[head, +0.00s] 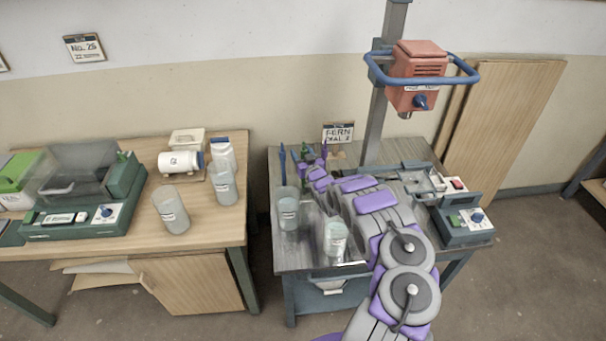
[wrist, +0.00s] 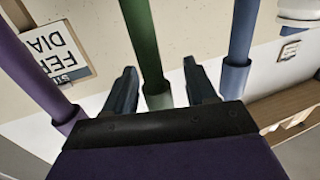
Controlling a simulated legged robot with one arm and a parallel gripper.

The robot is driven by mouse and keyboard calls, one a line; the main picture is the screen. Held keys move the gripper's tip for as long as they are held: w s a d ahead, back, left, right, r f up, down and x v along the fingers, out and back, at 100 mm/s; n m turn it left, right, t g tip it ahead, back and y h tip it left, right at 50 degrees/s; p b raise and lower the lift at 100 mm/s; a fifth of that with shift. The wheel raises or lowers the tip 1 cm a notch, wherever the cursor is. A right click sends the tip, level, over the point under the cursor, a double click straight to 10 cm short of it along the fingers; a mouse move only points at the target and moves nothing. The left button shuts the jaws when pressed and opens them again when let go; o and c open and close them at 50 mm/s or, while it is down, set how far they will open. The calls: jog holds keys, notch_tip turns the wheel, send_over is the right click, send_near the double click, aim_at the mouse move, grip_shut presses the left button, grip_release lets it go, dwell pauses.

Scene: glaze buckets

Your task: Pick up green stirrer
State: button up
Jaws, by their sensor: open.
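The green stirrer (wrist: 143,40) stands between the two fingers of my gripper (wrist: 160,78) in the wrist view. Its lower end is in a pale green sleeve. The fingers are open, with a gap visible on each side of the shaft. A blue stirrer (wrist: 243,35) stands to the right, outside the fingers, and a purple one (wrist: 32,68) to the left. In the head view my arm reaches over the grey table (head: 405,150) to the stirrers at its back left. There the green stirrer is too small and crowded to make out clearly.
A sign (head: 338,132) stands behind the stirrers. Clear cups (head: 288,212) and (head: 336,240) stand at the table's front left, beside my arm. An orange mixer head (head: 415,75) on a column rises behind. A wooden table (head: 210,225) stands left, across a gap.

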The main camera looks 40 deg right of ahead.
jog(key=shift+w+d, duration=0.25)
jog(key=shift+d, duration=0.15)
jog(key=shift+a, duration=0.3)
jog(key=c, duration=0.6)
jog(key=shift+d, duration=0.1)
jog(key=c, duration=0.4)
